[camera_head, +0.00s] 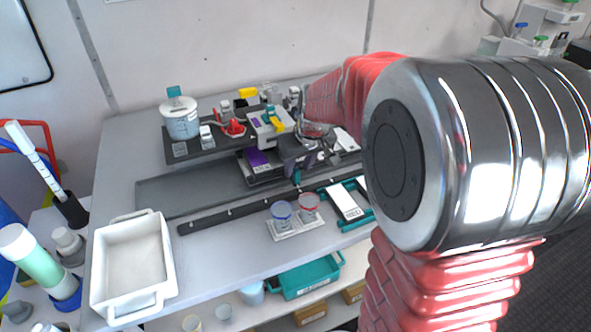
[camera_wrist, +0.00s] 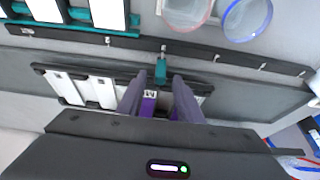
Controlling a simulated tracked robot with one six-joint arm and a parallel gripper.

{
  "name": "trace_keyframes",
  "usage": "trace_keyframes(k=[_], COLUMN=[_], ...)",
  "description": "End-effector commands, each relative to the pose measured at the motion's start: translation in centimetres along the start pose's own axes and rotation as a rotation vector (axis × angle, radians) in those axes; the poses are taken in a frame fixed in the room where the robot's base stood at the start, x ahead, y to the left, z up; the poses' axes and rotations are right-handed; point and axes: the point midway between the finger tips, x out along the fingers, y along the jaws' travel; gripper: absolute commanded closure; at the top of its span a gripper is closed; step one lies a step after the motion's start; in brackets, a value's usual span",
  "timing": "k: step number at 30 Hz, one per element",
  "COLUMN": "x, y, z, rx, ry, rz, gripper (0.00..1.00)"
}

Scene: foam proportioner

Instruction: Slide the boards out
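A black tray (camera_wrist: 60,72) on the dark strip holds white boards (camera_wrist: 98,93) side by side, seen in the wrist view. My gripper (camera_wrist: 158,84) is over this tray with its two fingers apart. A purple piece (camera_wrist: 149,104) with a white mark shows between the fingers, with a gap on at least one side; contact is unclear. A teal tab (camera_wrist: 160,70) stands just beyond the fingertips. In the head view my gripper partly hides the tray, and a purple piece (camera_head: 257,157) shows at its left. More white boards (camera_head: 345,201) lie in a teal rack (camera_head: 360,220).
A black rail (camera_head: 235,211) with small pegs runs in front of the strip. A crowded black shelf (camera_head: 185,150) stands behind. The strip's left part is clear.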

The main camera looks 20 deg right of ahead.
Motion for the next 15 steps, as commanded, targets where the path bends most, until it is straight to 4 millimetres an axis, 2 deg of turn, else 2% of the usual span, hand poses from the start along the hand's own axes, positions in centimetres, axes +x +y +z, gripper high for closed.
trace_keyframes(k=[1,6,15], x=[0.8,2.5,3.1], y=[0.0,0.0,0.0], z=[0.1,0.0,0.0], rx=[0.0,0.0,-0.001], ry=[-0.004,-0.002,0.0], rz=[-0.001,-0.001,0.0], gripper=[0.67,0.67,0.67])
